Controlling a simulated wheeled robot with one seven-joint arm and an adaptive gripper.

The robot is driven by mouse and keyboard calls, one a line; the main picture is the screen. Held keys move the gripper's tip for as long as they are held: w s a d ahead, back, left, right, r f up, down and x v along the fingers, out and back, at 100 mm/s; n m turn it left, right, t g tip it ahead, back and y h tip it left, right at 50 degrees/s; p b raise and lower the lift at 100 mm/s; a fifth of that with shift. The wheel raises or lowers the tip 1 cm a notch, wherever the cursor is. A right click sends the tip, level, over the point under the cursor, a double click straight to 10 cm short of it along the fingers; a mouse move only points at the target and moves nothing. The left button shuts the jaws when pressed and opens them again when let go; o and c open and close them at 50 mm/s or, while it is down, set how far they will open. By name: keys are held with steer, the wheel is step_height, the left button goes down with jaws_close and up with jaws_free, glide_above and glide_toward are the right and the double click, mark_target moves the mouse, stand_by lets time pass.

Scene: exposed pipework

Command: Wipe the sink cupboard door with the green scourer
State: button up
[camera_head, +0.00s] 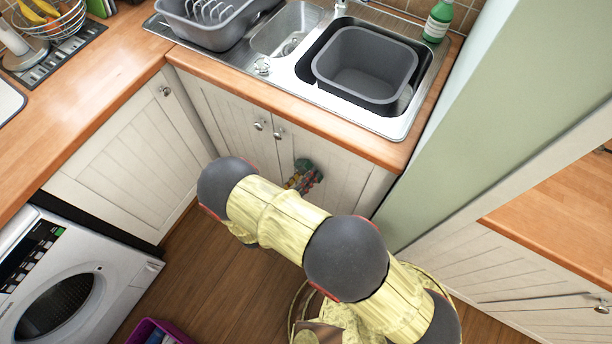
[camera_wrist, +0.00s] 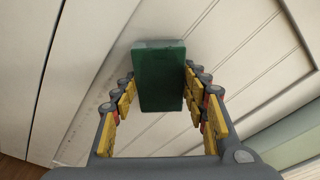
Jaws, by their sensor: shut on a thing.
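The green scourer (camera_wrist: 160,78) is a dark green block between the two fingers of my gripper (camera_wrist: 160,98), which is shut on it. Its far end is close against the pale panelled cupboard door; I cannot tell whether it touches. In the head view my gripper (camera_head: 303,177) is partly hidden behind my arm, in front of the right-hand sink cupboard door (camera_head: 337,170), below the door's knob (camera_head: 278,133). The door is cream with vertical grooves and looks closed. Faint dark specks show on it left of the scourer in the wrist view.
The wooden worktop edge (camera_head: 300,118) and steel sink (camera_head: 400,127) overhang the doors. A grey basin (camera_head: 365,65) sits in the sink. A green wall end (camera_head: 470,130) stands close on the right. A washing machine (camera_head: 75,285) and purple container (camera_head: 155,330) are at lower left.

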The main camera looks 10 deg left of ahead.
steer(key=shift+d+f+v, duration=0.1)
steer(key=shift+f+v, duration=0.1)
steer(key=shift+v, duration=1.25)
steer(key=shift+d+f+v, duration=0.1)
steer(key=shift+f+v, duration=0.05)
steer(key=shift+v, duration=1.3)
steer(key=shift+s, duration=0.25)
steer(key=shift+v, duration=1.4)
steer(key=shift+s+d+f, duration=0.1)
steer(key=shift+f, duration=0.05)
